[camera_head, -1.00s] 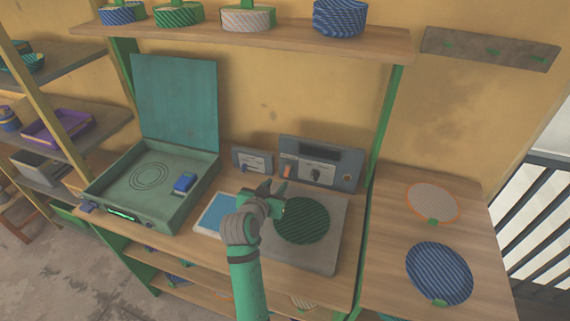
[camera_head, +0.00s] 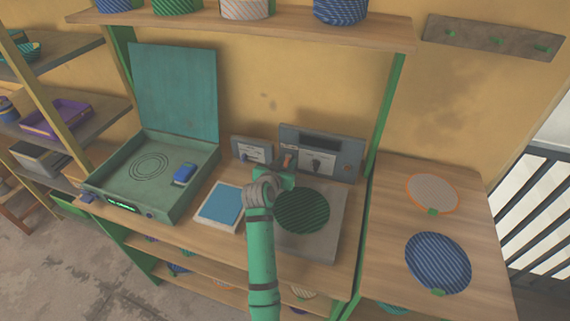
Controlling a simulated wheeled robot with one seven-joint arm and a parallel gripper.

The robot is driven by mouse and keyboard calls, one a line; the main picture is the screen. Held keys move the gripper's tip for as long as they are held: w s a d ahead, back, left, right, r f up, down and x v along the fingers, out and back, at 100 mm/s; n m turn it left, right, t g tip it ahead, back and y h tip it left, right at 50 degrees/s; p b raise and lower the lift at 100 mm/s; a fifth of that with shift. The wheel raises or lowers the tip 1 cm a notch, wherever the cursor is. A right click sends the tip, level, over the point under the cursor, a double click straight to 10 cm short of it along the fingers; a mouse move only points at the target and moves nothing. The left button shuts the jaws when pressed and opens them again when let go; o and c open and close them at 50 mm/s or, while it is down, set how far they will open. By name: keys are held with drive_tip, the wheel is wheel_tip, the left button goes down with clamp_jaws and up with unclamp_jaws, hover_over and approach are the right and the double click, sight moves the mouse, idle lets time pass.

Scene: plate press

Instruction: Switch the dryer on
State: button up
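The grey unit with a flat plate (camera_head: 322,242) stands on the right half of the bench, with a control panel (camera_head: 345,150) upright at its back; I take it as the dryer. The panel has a dark display, a dark knob (camera_head: 316,163) and an orange-brown switch (camera_head: 288,160) at its left. A dark green striped disc (camera_head: 303,210) lies on the plate. My gripper (camera_head: 287,172) is at the panel's left end, just in front of the switch and partly overlapping it. Its fingertips are mostly hidden, so I cannot tell contact, or whether it is open.
An open green press (camera_head: 130,212) with raised lid and a blue block (camera_head: 185,174) stands at left. A smaller grey control box (camera_head: 251,150) and a blue-topped pad (camera_head: 220,204) sit between. A shelf (camera_head: 250,32) hangs above. Two striped discs lie on the right-hand table (camera_head: 395,245).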

sight(288, 159)
clamp_jaws()
drive_tip(key=shift+r, duration=0.15)
drive_tip(key=g, duration=0.1)
drive_tip(key=r+g+y, duration=0.1)
drive_tip(key=g, duration=0.1)
drive_tip(key=shift+w+r, duration=0.2)
drive_tip(key=shift+w+r+g+y, duration=0.15)
drive_tip(key=shift+r+g+y, duration=0.15)
drive_tip(key=shift+g, duration=0.7)
drive_tip(key=shift+w+d+r+g+y, duration=0.15)
drive_tip(key=shift+g+y, duration=0.1)
drive_tip(key=shift+g, duration=0.5)
drive_tip(key=shift+w+r+g+y, duration=0.1)
drive_tip(key=shift+r+g+y, duration=0.1)
drive_tip(key=shift+g, duration=0.5)
drive_tip(key=shift+w+d+r+g+y, duration=0.15)
drive_tip(key=shift+g+y, duration=0.1)
drive_tip(key=shift+g, duration=0.5)
